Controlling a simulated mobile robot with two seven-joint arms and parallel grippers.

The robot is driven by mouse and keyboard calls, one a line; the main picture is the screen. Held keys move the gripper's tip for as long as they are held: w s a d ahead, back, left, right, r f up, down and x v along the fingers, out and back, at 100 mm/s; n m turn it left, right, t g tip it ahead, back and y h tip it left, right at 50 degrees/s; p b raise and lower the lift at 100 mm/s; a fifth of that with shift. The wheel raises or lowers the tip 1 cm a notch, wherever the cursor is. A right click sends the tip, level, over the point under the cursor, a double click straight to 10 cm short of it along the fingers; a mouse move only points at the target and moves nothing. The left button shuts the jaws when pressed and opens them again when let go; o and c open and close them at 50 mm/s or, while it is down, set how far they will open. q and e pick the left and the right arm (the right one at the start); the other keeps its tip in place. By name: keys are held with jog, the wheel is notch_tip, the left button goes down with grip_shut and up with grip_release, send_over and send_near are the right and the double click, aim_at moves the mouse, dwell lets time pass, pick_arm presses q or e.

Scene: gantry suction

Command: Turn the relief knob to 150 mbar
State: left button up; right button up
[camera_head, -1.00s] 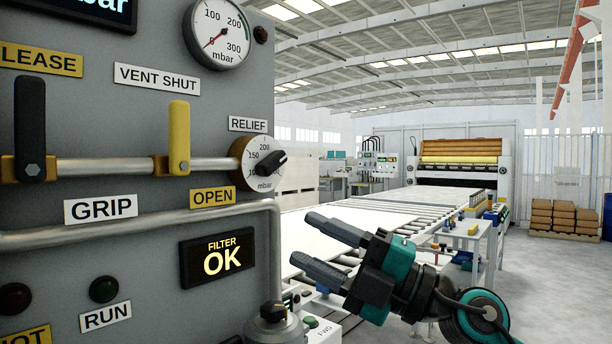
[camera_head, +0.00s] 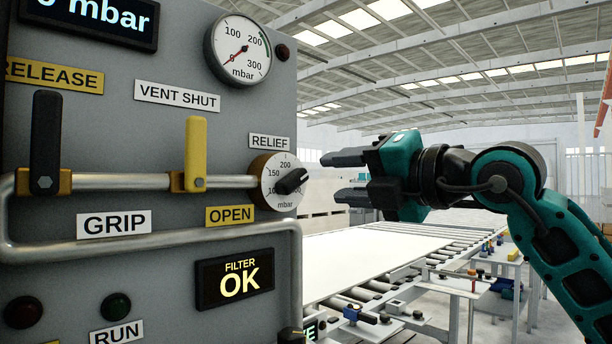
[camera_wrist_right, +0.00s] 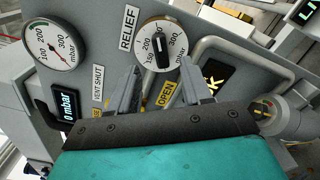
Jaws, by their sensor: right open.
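The relief knob (camera_head: 285,182) is a white dial with a black grip bar on the grey panel, under the RELIEF label (camera_head: 270,142). In the head view its bar slants up to the right; I cannot tell the exact setting. My right gripper (camera_head: 332,177) is open and empty, just right of the knob, its fingers pointing at it and apart from it. In the right wrist view, the knob (camera_wrist_right: 160,47) lies ahead of and between the spread fingertips (camera_wrist_right: 161,68). The round mbar gauge (camera_head: 240,50) has its red needle at the low end. My left gripper is out of view.
A yellow lever (camera_head: 195,150) and a black lever (camera_head: 45,140) stand on a pipe left of the knob. A curved pipe (camera_head: 160,238) runs below it. The FILTER OK display (camera_head: 236,279) is underneath. A roller conveyor (camera_head: 400,272) lies behind, below my right arm.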

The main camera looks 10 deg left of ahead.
aim_at(302, 179)
jog(key=p+x, duration=0.1)
jog(key=x, duration=0.7)
grip_shut()
dwell(0.3)
